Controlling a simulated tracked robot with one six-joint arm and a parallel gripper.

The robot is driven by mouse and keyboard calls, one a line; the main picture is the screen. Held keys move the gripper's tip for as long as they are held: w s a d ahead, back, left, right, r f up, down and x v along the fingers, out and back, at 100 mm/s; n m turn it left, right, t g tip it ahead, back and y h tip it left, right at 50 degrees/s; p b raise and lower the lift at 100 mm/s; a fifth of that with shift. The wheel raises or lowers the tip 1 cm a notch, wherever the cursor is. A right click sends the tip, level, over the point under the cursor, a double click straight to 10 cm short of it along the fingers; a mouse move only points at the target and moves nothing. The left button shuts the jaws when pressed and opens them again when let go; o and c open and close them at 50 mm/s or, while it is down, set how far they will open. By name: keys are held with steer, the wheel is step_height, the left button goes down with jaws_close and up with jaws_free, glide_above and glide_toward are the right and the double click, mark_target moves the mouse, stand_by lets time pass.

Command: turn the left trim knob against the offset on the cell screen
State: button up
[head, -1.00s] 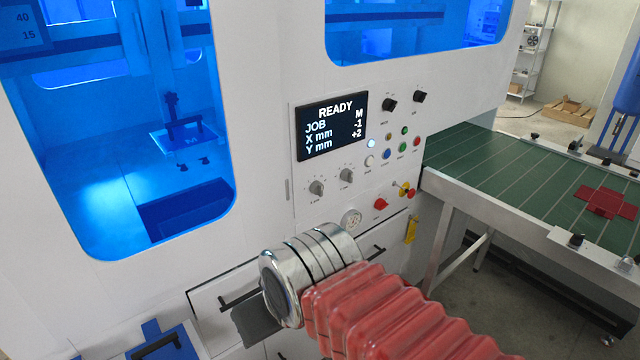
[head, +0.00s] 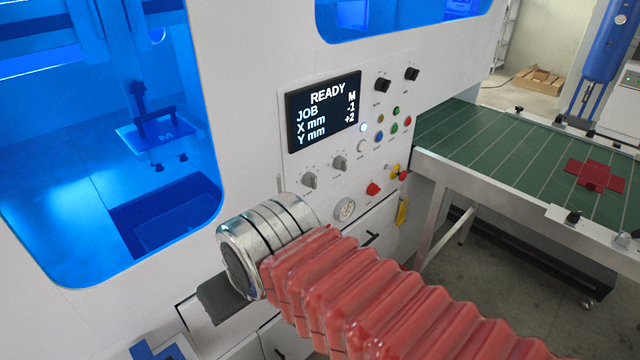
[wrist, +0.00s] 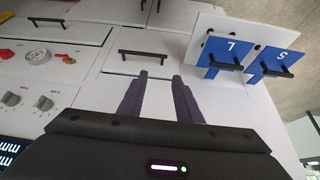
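The cell screen (head: 323,110) reads READY, JOB M, X mm -1, Y mm +2. Below it are two grey trim knobs: the left knob (head: 309,180) and, higher to its right, the right knob (head: 339,162). The wrist view sees the panel upside down, with the left knob (wrist: 43,103) nearer the picture's middle and the right knob (wrist: 11,98) by the left edge. My gripper (wrist: 160,82) is open and empty, its two dark fingers apart in front of the white drawer fronts, well to the side of the knobs. In the head view my wrist hides the fingers.
A gauge (head: 345,209), a red button (head: 373,188) and a yellow-red switch (head: 396,171) sit near the knobs. Black drawer handles (wrist: 145,54) stick out below. Blue plates with handles (wrist: 226,52) hang at one side. A green conveyor (head: 500,150) lies right.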

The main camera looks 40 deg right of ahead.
steer(key=shift+o, duration=0.6)
steer(key=shift+o, duration=1.4)
steer(key=shift+d+f+m, duration=0.1)
steer(key=shift+f+m, duration=0.2)
step_height(320, 180, down, 5)
steer(key=m+g+y, duration=0.3)
steer(key=m, duration=0.4)
steer(key=w+d+r+m+t+y, duration=0.1)
steer(key=w+d+m+t+y, duration=0.25)
steer(key=d+m, duration=0.3)
steer(key=w+d+m+t+y, duration=0.2)
steer(key=w+d+m+t, duration=0.15)
steer(key=d+m, duration=0.35)
steer(key=s+d+r+m+t+h, duration=0.1)
steer(key=s+d+m+t+h, duration=0.1)
steer(key=d, duration=0.7)
steer(key=s+d+m+t+h, duration=0.2)
steer(key=d+m+t+h, duration=0.2)
steer(key=d+m, duration=0.5)
steer(key=shift+s+d+r+t+h, duration=0.4)
steer(key=shift+d+t, duration=0.2)
steer(key=shift+t, duration=0.6)
